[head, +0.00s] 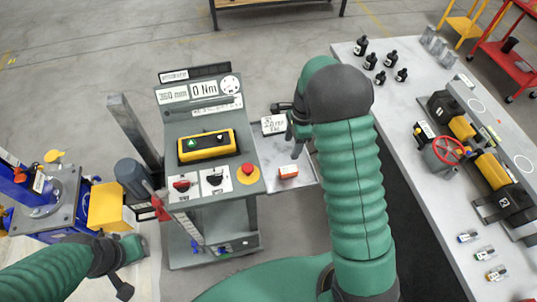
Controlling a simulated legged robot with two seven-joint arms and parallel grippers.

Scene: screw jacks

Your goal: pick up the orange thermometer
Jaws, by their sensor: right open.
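A small orange device (288,171) with a pale label lies on the grey side shelf (306,178) of the control console. I take it for the thermometer. My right gripper (289,128) is open, above the shelf and just up the picture from the orange device, with a clear gap between them. Its dark fingers partly cover a white display reading (273,123) on the shelf. My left gripper (122,268) is at the lower left, far from the device; its jaws are too unclear to read.
The console (213,122) with a yellow pendant (207,146), knobs and a red-and-yellow stop button (247,173) stands left of the shelf. A grey workbench (415,135) with black bottles and a red-handwheel valve (447,150) is right. A blue jack (35,190) stands far left.

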